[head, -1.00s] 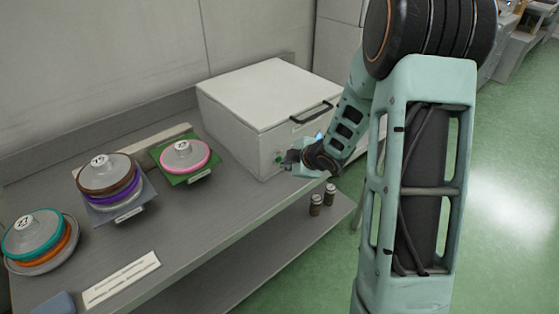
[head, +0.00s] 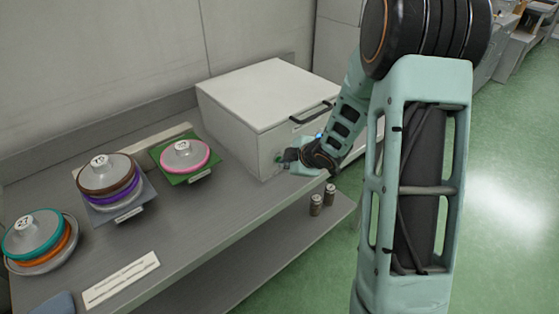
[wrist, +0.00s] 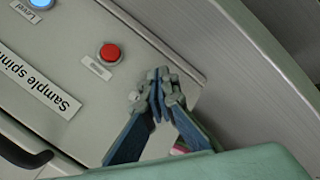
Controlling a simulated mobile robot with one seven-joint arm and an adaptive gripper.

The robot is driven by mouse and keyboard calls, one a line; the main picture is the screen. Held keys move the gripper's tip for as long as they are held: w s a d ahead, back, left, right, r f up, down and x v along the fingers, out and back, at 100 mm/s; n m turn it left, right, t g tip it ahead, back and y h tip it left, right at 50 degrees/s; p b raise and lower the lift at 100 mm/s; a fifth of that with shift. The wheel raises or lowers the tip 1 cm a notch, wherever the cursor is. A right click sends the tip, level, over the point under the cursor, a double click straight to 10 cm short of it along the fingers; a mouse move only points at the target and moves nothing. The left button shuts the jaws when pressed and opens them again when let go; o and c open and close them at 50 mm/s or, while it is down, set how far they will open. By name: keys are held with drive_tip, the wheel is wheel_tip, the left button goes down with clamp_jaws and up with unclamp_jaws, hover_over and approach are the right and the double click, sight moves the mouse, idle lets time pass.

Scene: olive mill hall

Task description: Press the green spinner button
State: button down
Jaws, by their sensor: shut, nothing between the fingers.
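The sample spinner is a white box (head: 262,95) with a flat lid and a black handle, at the back of the bench. A small patch of green, the green button (head: 278,158), shows on its front face in the head view, right at my gripper's tip. My gripper (head: 284,157) is shut and empty, pointing at that face. In the wrist view, my closed fingertips (wrist: 157,84) are in front of the panel, and the green button cannot be seen there. Whether the tips touch it I cannot tell.
On the panel are a red button (wrist: 109,52) and a blue light (wrist: 40,3) labelled "Level". Stacked discs (head: 107,180) and a pink-ringed disc (head: 185,155) stand on the bench left of the spinner. Two small jars (head: 323,199) stand on the lower shelf.

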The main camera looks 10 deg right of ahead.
idle(0.3)
drive_tip(key=shift+s+d, duration=0.35)
drive_tip(key=shift+s, duration=0.3)
drive_tip(key=shift+s, duration=0.1)
drive_tip(key=s, duration=0.1)
drive_tip(key=s+d, duration=0.2)
drive_tip(key=s, duration=0.1)
drive_tip(key=shift+s+d, duration=0.1)
drive_tip(key=shift+d, duration=0.15)
idle(0.6)
